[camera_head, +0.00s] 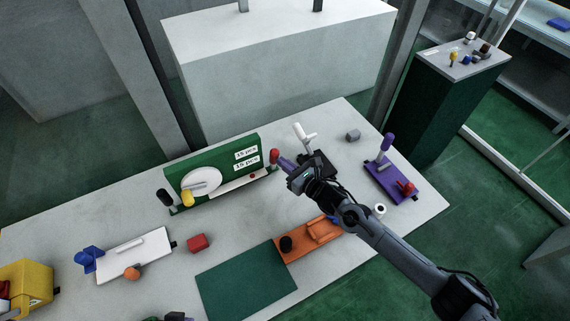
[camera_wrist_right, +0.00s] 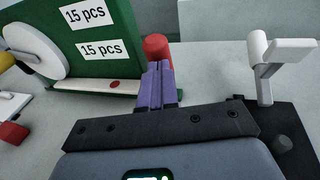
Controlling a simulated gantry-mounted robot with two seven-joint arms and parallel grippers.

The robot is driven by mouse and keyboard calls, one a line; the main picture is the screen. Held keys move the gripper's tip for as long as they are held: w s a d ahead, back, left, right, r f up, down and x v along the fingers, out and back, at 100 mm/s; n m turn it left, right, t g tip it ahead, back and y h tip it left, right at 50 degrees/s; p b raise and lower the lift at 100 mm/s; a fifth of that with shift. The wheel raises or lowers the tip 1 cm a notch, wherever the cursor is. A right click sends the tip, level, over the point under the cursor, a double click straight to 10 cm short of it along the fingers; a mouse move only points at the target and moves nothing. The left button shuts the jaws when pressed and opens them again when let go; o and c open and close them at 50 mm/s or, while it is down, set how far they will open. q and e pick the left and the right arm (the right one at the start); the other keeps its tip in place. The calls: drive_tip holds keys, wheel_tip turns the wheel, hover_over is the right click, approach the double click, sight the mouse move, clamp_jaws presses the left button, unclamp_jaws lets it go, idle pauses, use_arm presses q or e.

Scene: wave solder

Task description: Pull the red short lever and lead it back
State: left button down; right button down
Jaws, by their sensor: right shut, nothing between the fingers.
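A red knob (camera_head: 274,155) stands at the right end of the green panel device (camera_head: 228,160). In the right wrist view the red knob (camera_wrist_right: 157,46) is a short upright cylinder just past my fingertips. A second short red piece (camera_head: 406,188) sits on the purple base (camera_head: 392,183) at the right, beside a taller purple-grey lever (camera_head: 385,146). My right gripper (camera_head: 282,161) has purple fingers, pressed together and empty, pointing at the red knob. In the right wrist view the fingers (camera_wrist_right: 157,84) hide its lower part; I cannot tell whether they touch it. My left gripper is not in view.
A white lever (camera_head: 302,136) on a dark base stands close to the right of my gripper. An orange base (camera_head: 306,241) and a dark green mat (camera_head: 246,281) lie in front. A red block (camera_head: 198,243) and a white board (camera_head: 134,257) are left.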

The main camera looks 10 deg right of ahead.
use_arm(q)
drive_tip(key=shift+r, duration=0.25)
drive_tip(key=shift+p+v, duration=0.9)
drive_tip(key=shift+p, duration=0.3)
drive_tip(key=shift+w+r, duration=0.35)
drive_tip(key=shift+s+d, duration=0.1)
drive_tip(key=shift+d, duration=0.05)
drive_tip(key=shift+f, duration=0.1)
use_arm(e)
drive_tip(key=shift+w+a+r+m+g+h, duration=0.15)
drive_tip(key=shift+w+r+g+h, duration=0.2)
drive_tip(key=shift+w+g, duration=0.2)
drive_tip(key=shift+w+a+r+m+g+h, duration=0.15)
drive_tip(key=shift+w+r+g+h, duration=0.1)
drive_tip(key=shift+w+g+h, duration=0.25)
drive_tip(key=shift+s, duration=0.15)
